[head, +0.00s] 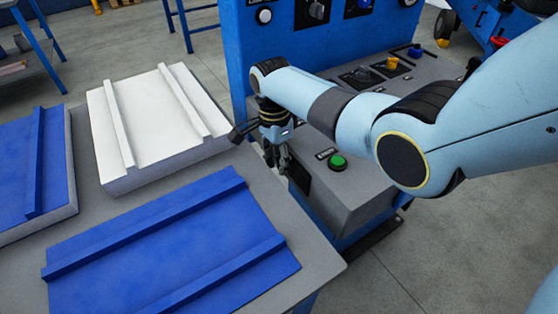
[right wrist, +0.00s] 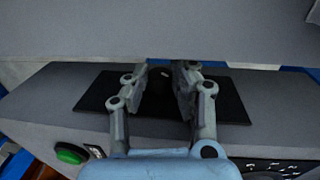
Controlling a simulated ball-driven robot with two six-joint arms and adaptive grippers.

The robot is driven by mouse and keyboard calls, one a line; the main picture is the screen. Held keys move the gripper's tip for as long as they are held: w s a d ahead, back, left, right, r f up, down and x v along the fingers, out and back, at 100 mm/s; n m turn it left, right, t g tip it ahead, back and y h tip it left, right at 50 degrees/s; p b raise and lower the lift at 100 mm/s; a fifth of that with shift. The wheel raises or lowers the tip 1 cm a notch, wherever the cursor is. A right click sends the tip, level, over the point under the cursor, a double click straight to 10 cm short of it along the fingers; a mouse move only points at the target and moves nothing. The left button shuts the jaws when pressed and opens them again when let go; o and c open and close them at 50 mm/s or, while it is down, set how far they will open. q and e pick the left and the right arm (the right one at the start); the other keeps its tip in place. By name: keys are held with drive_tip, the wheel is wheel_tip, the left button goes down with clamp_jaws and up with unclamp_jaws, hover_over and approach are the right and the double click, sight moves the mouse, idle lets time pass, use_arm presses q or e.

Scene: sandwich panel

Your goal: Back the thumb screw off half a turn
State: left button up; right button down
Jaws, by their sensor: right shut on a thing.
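My right gripper (head: 279,162) reaches down at the near left end of the grey console, beside the table edge. In the right wrist view its two fingers (right wrist: 160,88) are closed around a dark knob, which looks like the thumb screw (right wrist: 159,86). The screw stands over a black plate (right wrist: 100,97) on the console face. Most of the screw is hidden between the fingers, and its turn angle cannot be told. In the head view the fingers and arm hide the screw. My left gripper is in neither view.
The grey console (head: 345,195) carries a green button (head: 337,161), which also shows in the right wrist view (right wrist: 71,153). A blue upright panel (head: 240,50) stands behind. The grey table (head: 255,180) holds a white ridged tray (head: 150,115) and blue ridged trays (head: 180,245) close by.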

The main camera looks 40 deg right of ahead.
drive_tip(key=g+b, duration=0.1)
drive_tip(key=b, duration=0.1)
drive_tip(key=g+b, duration=0.1)
drive_tip(key=shift+w+f+g, duration=0.25)
drive_tip(key=shift+g, duration=0.05)
drive_tip(key=shift+r+g+b, duration=0.15)
drive_tip(key=shift+g+b, duration=0.45)
drive_tip(key=shift+b, duration=0.65)
drive_tip(key=c, duration=1.1)
unclamp_jaws()
drive_tip(key=shift+w+r, duration=0.1)
drive_tip(key=v, duration=1.1)
drive_tip(key=shift+w+d+r, duration=0.1)
drive_tip(key=shift+w+r, duration=0.1)
drive_tip(key=shift+r, duration=0.15)
